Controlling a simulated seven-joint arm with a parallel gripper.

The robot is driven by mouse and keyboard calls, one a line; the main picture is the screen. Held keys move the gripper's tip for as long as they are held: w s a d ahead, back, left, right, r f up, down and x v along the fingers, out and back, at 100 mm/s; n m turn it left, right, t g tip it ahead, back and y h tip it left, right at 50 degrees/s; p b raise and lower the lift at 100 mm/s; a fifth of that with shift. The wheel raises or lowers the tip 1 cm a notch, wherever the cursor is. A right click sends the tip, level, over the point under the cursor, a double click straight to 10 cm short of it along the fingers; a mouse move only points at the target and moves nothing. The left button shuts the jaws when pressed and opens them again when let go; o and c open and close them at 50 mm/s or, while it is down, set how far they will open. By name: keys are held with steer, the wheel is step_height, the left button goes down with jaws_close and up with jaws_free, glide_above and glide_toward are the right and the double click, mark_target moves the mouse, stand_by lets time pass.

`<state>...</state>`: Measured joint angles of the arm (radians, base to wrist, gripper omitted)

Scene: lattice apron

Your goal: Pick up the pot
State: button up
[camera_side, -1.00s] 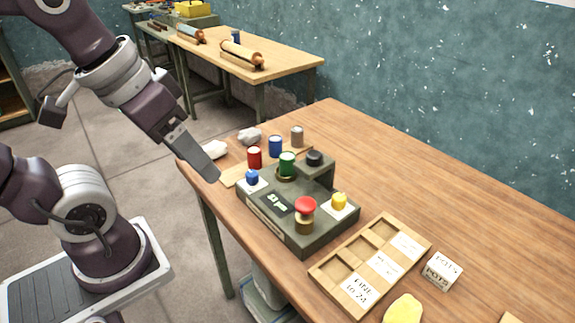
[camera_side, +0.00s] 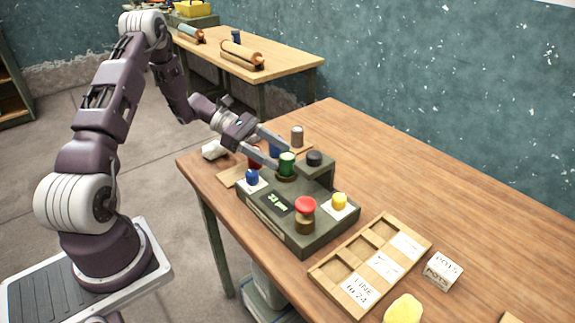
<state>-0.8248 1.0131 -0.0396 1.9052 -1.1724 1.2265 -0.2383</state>
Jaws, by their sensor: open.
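A small green pot (camera_side: 287,165) stands upright on a round seat on the dark green gauge box (camera_side: 277,226). My gripper (camera_side: 283,157) is open and reaches in from the upper left, its two fingers pointing toward the green pot. The fingertips are at or close beside the pot; I cannot tell whether they touch it. A red pot (camera_side: 254,164) and a blue pot (camera_side: 274,153) stand behind the box, both partly hidden by the fingers. A grey-brown pot (camera_side: 297,136) stands further back in full view.
The box carries a red button (camera_side: 305,205), a yellow knob (camera_side: 339,201), a blue knob (camera_side: 252,177) and a black cap (camera_side: 314,158). In front are a wooden sorting tray (camera_side: 346,244), a "POTS" block (camera_side: 442,269) and a yellow lump (camera_side: 403,309). The table's right side is clear.

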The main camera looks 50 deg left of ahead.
mark_target(288, 161)
steer(key=x, duration=0.4)
steer(key=shift+d+f, duration=0.1)
steer(key=c, duration=1.3)
jaws_close()
